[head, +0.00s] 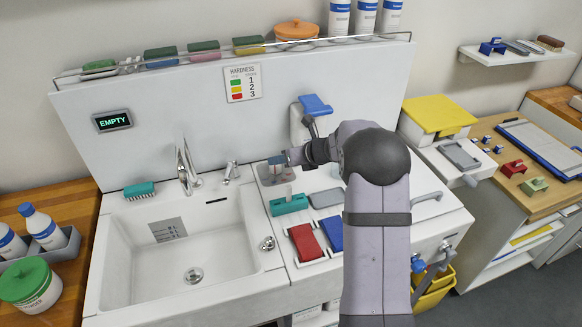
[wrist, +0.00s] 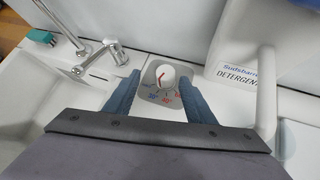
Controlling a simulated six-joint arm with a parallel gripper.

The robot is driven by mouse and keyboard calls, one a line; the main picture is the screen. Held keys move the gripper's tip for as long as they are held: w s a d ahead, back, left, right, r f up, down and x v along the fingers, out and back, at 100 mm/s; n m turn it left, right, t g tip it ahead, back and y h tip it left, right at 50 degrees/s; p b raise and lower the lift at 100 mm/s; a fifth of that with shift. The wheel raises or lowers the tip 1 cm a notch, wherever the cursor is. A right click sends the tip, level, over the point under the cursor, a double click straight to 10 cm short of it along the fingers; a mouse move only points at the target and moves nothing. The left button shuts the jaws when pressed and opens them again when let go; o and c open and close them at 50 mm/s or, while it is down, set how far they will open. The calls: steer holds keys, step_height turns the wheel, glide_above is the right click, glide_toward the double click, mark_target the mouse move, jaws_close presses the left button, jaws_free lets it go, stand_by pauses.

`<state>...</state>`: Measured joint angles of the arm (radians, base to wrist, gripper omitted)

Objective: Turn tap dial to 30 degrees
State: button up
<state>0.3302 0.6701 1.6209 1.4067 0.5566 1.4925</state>
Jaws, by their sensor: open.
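The tap dial (wrist: 166,76) is a round white knob with a red pointer line, set on a grey plate (wrist: 148,78) with blue and red temperature marks. My gripper (wrist: 160,82) is open in the wrist view, with one blue finger on each side of the dial. I cannot tell whether the fingers touch it. In the head view my gripper (head: 281,160) is over the dial's plate (head: 268,179) behind the sink, and mostly hides the dial.
The tap spout (head: 186,165) and a small lever (head: 231,171) stand left of my gripper. A detergent dispenser (wrist: 232,62) is close on the right in the wrist view. A teal block (head: 289,204) sits in front, beside red (head: 305,242) and blue cloths (head: 331,232).

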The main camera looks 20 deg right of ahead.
steer(key=shift+s+d+f+n+y+b, duration=0.35)
steer(key=shift+s+d+y+b, duration=0.35)
steer(key=shift+b, duration=0.15)
